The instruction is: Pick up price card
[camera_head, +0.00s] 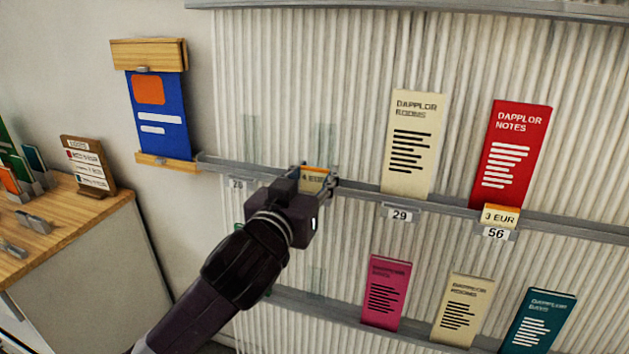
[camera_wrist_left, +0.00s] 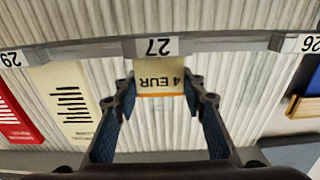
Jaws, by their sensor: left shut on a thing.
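The price card (camera_head: 314,177) reads 4 EUR and has an orange edge. It is at the upper shelf rail, left of the cream leaflet. In the left wrist view the price card (camera_wrist_left: 159,78) appears upside down, right by the 27 label (camera_wrist_left: 158,47). My left gripper (camera_head: 318,181) reaches up to the rail and is shut on the card, with a finger at each side in the left wrist view (camera_wrist_left: 160,92). Whether the card still touches the rail is unclear. My right gripper is not in view.
The upper rail (camera_head: 355,187) carries a cream leaflet (camera_head: 412,150) and a red leaflet (camera_head: 512,155). Another price card (camera_head: 499,216), reading 3 EUR, sits above label 56. Leaflets stand on the lower rail. A wooden counter (camera_head: 60,225) is at left.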

